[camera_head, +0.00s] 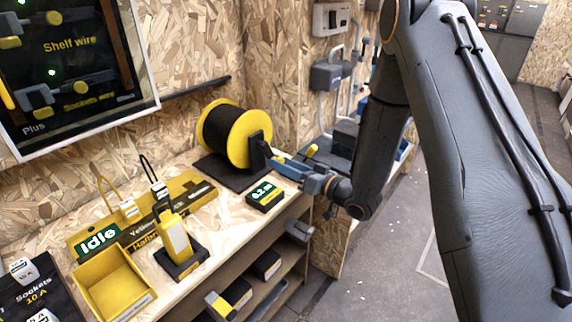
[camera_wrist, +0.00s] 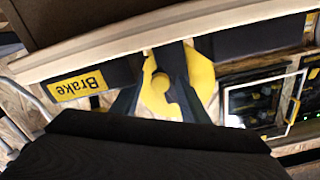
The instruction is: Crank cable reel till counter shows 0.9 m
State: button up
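The cable reel (camera_head: 225,132), with yellow flanges and dark cable, stands on a black base at the back of the bench. A black crank arm is on its right side, with a yellow crank handle (camera_head: 279,158) at my gripper (camera_head: 288,168). In the wrist view, the dark fingers of my gripper (camera_wrist: 160,108) lie on both sides of the yellow handle (camera_wrist: 155,90) and appear to touch it. The counter (camera_head: 265,194) is a small black box with a green display that seems to read 0.2 m, in front of the reel.
A yellow open bin (camera_head: 115,290) and a yellow-black handheld device (camera_head: 178,240) stand at the bench's front left. A Brake label (camera_wrist: 80,86) shows in the wrist view.

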jog(key=v, duration=0.7)
jog(key=shift+s+d, duration=0.25)
jog(key=shift+d, duration=0.05)
